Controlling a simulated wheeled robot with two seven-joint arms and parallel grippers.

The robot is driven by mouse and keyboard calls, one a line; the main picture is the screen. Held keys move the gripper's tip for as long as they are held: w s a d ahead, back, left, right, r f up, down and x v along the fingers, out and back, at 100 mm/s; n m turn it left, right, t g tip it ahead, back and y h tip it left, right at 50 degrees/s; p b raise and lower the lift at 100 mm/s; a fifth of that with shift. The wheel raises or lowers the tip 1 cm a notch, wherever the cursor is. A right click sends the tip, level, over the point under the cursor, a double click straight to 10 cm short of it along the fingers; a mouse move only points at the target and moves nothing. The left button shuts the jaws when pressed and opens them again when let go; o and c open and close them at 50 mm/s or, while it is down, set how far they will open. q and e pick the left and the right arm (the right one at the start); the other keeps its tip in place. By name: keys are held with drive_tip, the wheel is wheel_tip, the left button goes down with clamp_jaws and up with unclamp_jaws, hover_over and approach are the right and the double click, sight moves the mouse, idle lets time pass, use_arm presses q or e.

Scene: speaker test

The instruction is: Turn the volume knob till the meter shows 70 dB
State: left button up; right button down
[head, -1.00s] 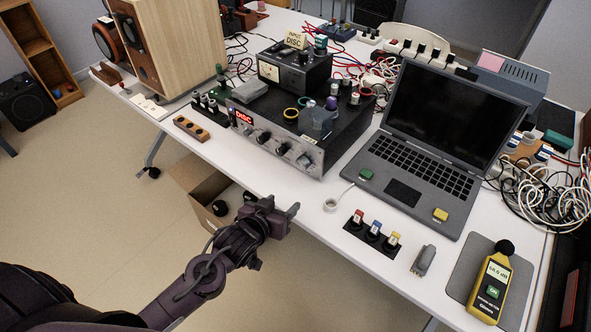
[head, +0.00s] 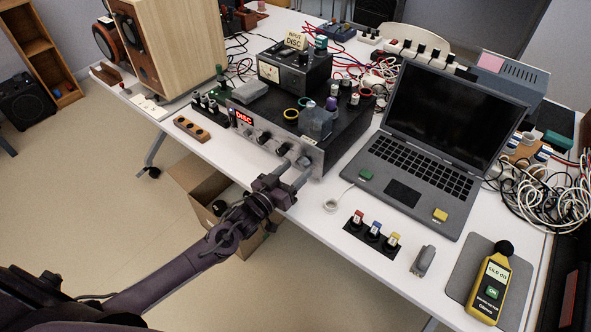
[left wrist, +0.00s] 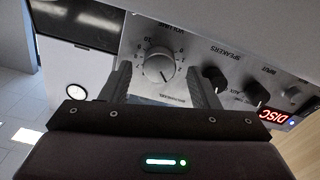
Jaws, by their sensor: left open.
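The silver volume knob (left wrist: 159,68) sits on the front panel of the amplifier (head: 346,138), with a numbered scale around it. In the left wrist view it stands between the two fingers of my left gripper (left wrist: 163,80), with gaps on both sides. In the head view my left gripper (head: 295,164) is open at the right end of the amplifier's front, its fingers pointing at the panel. The yellow sound meter (head: 490,288) lies on a grey mat at the right; its display seems to read in the fifties or sixties of dB, too small to be sure. My right gripper is not in view.
Two black knobs (left wrist: 214,77) and a red DISC display (left wrist: 273,117) are beside the volume knob. A laptop (head: 405,190) stands right of the amplifier. Labelled buttons (head: 373,233) lie near the table's front edge. A cardboard box (head: 196,178) is on the floor below.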

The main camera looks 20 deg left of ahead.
use_arm(q)
drive_tip(key=shift+w+d, duration=0.15)
drive_tip(key=shift+w, duration=0.3)
drive_tip(key=shift+c, duration=0.4)
drive_tip(key=c, duration=0.9)
drive_tip(key=shift+m, duration=1.4)
drive_tip(key=o, duration=1)
drive_tip(key=shift+s, duration=0.15)
drive_tip(key=v, duration=0.7)
drive_tip(key=shift+s, duration=0.25)
